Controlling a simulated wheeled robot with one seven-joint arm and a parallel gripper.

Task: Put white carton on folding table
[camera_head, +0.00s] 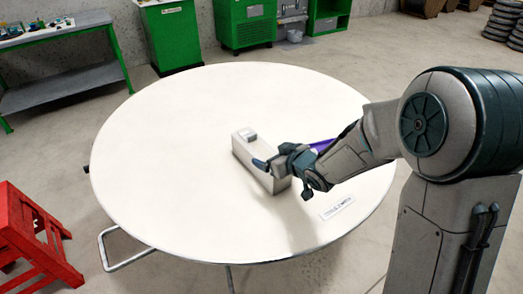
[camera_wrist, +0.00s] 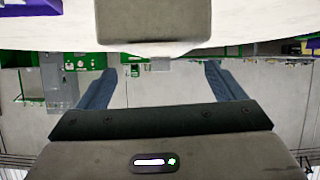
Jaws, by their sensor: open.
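The white carton (camera_head: 246,153), a long pale box with a small grey patch at its far end, lies on the round white folding table (camera_head: 180,180), right of the table's middle. My gripper (camera_head: 285,177) is over the near end of the carton and hides part of it. In the wrist view, the two blue fingers (camera_wrist: 162,87) are spread wide with nothing between them. The carton (camera_wrist: 152,22) shows at the top middle of that view, apart from the fingers. The table (camera_wrist: 50,30) also shows there.
A purple item (camera_head: 321,145) lies behind my arm, partly hidden. A flat white strip with dark marks (camera_head: 337,208) lies near the table's right edge. A red stool (camera_head: 35,240) stands at left, a workbench (camera_head: 60,60) behind. The table's left half is clear.

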